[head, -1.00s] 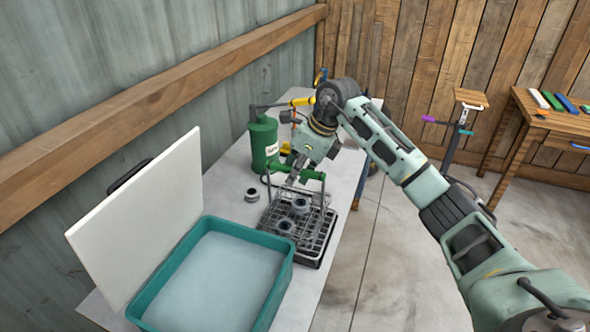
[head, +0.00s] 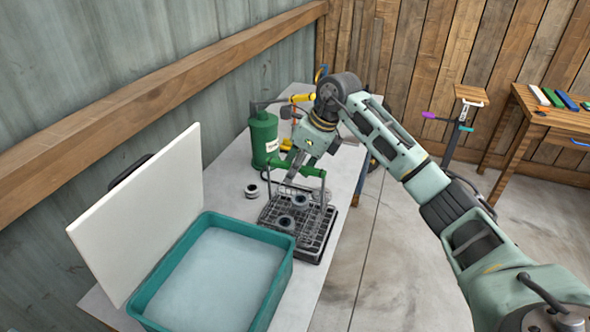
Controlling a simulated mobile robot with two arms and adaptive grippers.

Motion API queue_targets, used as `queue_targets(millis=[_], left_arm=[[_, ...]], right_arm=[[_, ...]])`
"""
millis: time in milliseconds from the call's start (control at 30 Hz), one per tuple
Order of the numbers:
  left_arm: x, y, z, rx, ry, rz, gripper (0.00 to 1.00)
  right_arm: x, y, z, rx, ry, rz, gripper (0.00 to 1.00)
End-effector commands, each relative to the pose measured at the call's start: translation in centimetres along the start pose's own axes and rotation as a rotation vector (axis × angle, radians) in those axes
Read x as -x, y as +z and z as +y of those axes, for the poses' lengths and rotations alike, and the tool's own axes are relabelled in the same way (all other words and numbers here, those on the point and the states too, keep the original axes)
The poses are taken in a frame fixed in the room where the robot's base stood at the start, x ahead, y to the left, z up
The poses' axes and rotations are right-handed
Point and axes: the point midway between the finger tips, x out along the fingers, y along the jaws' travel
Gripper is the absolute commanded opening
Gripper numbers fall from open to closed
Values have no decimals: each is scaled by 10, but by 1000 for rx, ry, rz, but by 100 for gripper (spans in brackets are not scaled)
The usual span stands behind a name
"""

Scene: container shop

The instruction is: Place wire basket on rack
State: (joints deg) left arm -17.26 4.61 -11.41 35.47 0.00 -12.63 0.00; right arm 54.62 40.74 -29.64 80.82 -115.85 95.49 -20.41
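The wire basket (head: 302,219) is a dark wire frame with a green bar handle (head: 309,171) held up on thin posts. Two grey ring-shaped parts (head: 299,199) sit in it. It stands on or just over a low black rack (head: 311,256) on the grey table; I cannot tell whether it rests fully. My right gripper (head: 293,168) reaches down from above with its fingers at the handle. The fingers are small and partly merge with the handle, so whether they grip it is unclear. My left gripper is out of view.
A teal tub (head: 281,279) of pale liquid stands at the front left, with a white panel (head: 145,215) beside it. A green canister (head: 263,138) and a loose grey ring part (head: 252,191) are behind and left of the basket.

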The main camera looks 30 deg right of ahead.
Motion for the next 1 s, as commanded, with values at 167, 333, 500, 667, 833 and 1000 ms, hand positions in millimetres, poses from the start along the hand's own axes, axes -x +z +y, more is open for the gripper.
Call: queue_targets(millis=[167,333,500,667,833,1000], left_arm=[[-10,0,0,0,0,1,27],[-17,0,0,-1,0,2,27],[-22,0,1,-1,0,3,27],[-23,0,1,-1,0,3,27],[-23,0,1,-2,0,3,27],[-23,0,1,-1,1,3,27]], right_arm=[[29,-1,-2,1,-7,-3,34],[68,0,-2,-1,-7,-4,34],[98,0,-1,0,-4,-3,34],[114,0,-1,-1,-3,-2,34],[118,0,0,-1,-1,0,34],[117,0,0,-1,-1,0,34]])
